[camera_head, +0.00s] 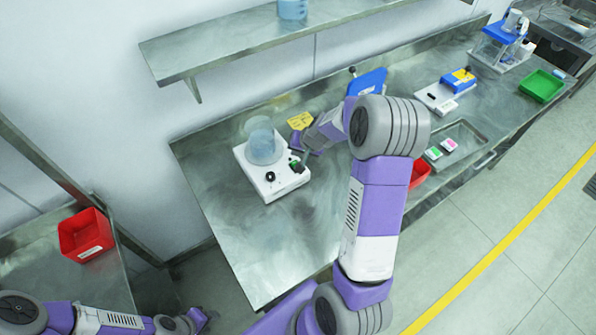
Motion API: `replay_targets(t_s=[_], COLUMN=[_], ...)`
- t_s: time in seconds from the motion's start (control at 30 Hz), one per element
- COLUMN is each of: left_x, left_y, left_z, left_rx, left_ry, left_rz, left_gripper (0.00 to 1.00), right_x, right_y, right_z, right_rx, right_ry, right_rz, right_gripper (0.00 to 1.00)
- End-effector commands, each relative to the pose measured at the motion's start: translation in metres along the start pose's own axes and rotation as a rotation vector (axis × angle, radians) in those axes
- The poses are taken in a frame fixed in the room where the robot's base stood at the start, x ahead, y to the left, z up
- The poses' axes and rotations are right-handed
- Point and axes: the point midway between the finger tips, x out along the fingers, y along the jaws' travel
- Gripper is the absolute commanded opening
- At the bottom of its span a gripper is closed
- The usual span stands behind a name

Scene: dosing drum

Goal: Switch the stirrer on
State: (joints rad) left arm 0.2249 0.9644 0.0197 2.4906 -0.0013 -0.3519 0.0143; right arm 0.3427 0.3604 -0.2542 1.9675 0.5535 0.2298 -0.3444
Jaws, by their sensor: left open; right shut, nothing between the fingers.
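The stirrer (258,182) is a white box on the steel bench, with a clear bluish beaker (263,148) standing on its top. Its front shows a round black knob (270,176) and, to the right, a small green switch (293,162). My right gripper (300,166) is shut and empty, its dark fingertips close beside the green switch. I cannot tell whether they touch it, and they partly hide that corner. My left gripper (198,319) is open, low at the bottom left, far from the stirrer.
A yellow label (300,120) and a blue item (368,82) lie behind my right arm. A red bin (417,173), a steel tray (466,133) and a blue-and-white device (450,90) are to the right. Another red bin (85,235) stands at left. The bench front is clear.

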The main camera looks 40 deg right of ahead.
Motion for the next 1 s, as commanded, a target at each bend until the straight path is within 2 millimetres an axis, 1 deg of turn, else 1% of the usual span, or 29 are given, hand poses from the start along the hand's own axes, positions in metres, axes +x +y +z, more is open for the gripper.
replay_targets(t_s=[0.03, 0.1, 0.27, 1.0], left_x=[0.012, 0.019, 0.027, 0.027], left_y=[-0.004, -0.007, -0.010, -0.010], left_z=[-0.001, -0.001, -0.001, -0.001], left_rx=[0.000, 0.000, 0.000, 0.000], left_ry=[0.000, 0.000, 0.000, 0.000], left_rz=[0.000, 0.000, 0.000, 0.000], left_gripper=[0.43, 0.43, 0.43, 0.43], right_x=[0.009, 0.013, 0.018, 0.018], right_y=[0.005, 0.009, 0.013, 0.013], right_z=[0.005, 0.008, 0.013, 0.013], right_rx=[0.000, 0.000, -0.001, -0.001], right_ry=[0.001, 0.001, 0.001, 0.001], right_rz=[0.000, 0.000, 0.000, 0.000], right_gripper=[0.00, 0.00, 0.00, 0.00])
